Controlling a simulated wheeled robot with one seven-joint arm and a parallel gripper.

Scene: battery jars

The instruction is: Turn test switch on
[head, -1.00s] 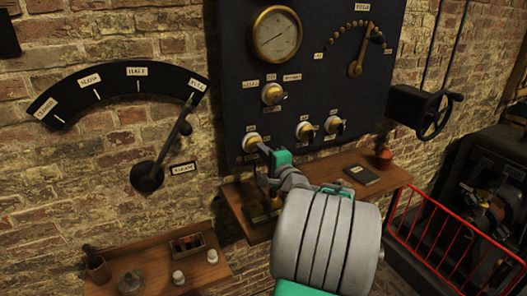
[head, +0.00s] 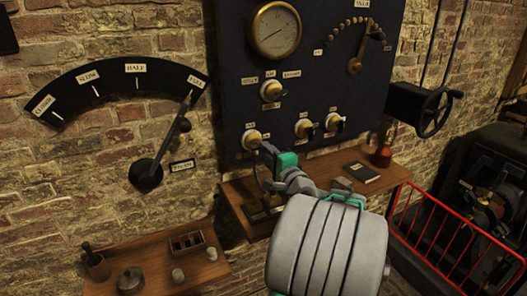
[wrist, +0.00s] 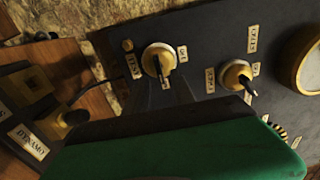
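The test switch (head: 251,139) is the lower left knob on the dark panel. It has a brass round base and a small dark lever. In the wrist view the test switch (wrist: 158,56) shows its lever pointing down in the picture, between a TEST label and another small label. My gripper (head: 266,150) is just below and right of the switch in the head view. In the wrist view my gripper's dark fingers (wrist: 163,92) reach up close to the lever tip. Whether they touch the lever, and how far apart they are, I cannot tell.
Two similar switches (head: 304,128) stand to the right, and a field selector (head: 355,66) is above them. A red railing (head: 440,235) stands at right.

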